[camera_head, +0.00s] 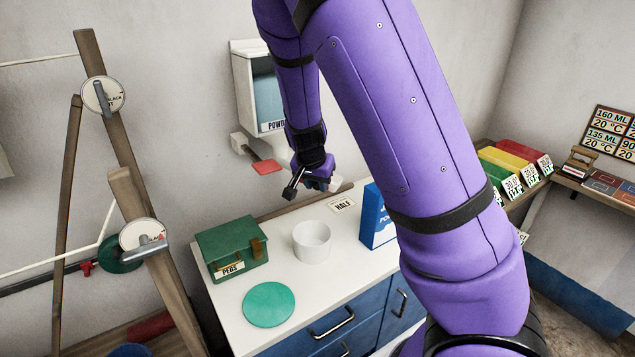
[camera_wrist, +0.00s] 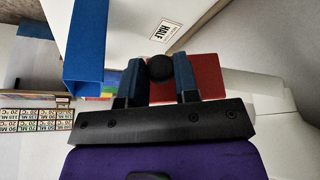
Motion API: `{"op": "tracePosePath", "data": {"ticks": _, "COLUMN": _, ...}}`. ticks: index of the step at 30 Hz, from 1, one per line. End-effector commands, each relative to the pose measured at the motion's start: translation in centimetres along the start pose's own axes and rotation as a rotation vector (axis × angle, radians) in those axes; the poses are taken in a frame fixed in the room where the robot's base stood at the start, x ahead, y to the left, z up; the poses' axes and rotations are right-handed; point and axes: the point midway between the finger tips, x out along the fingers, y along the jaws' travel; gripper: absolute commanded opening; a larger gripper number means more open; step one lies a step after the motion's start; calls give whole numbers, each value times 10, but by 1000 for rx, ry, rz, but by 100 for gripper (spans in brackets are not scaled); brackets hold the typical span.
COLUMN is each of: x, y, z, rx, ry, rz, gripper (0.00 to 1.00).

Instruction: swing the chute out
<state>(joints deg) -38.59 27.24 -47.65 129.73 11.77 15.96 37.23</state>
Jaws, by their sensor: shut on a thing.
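A white wall dispenser (camera_head: 243,88) with a clear blue-tinted window and a label reading "POWD…" hangs above the counter. A red flat piece (camera_head: 265,167) sticks out below it at the left, and a red plate (camera_wrist: 208,78) shows behind the fingers in the wrist view. My gripper (camera_head: 320,184) is below and to the right of the dispenser. Its blue fingers (camera_wrist: 159,72) are shut on a round black knob (camera_wrist: 160,67). My arm and gripper hide the dispenser's lower right, so I cannot make out the chute's full shape or angle.
On the white counter (camera_head: 220,300) stand a green pegs box (camera_head: 230,249), a white cup (camera_head: 312,241), a green disc (camera_head: 268,304) and a blue powder box (camera_head: 375,218). A "HALF" card (camera_head: 341,204) lies behind the cup. Wooden posts (camera_head: 130,150) stand left.

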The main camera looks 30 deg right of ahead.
Motion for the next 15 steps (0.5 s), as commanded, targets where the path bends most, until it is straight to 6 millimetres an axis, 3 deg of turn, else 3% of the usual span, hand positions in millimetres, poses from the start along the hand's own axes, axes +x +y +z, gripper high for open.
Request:
{"op": "tracePosePath", "data": {"ticks": 2, "x": -1, "y": -3, "z": -1, "rx": -4, "ry": 4, "rz": -6, "gripper": 0}}
{"op": "tracePosePath", "data": {"ticks": 3, "x": -1, "y": -3, "z": -1, "rx": -4, "ry": 4, "rz": -6, "gripper": 31}}
{"op": "tracePosePath", "data": {"ticks": 6, "x": -1, "y": -3, "z": 0, "rx": -3, "ry": 3, "rz": -5, "gripper": 53}}
{"op": "tracePosePath", "data": {"ticks": 15, "x": -1, "y": -2, "z": 0, "rx": -2, "ry": 2, "rz": -3, "gripper": 53}}
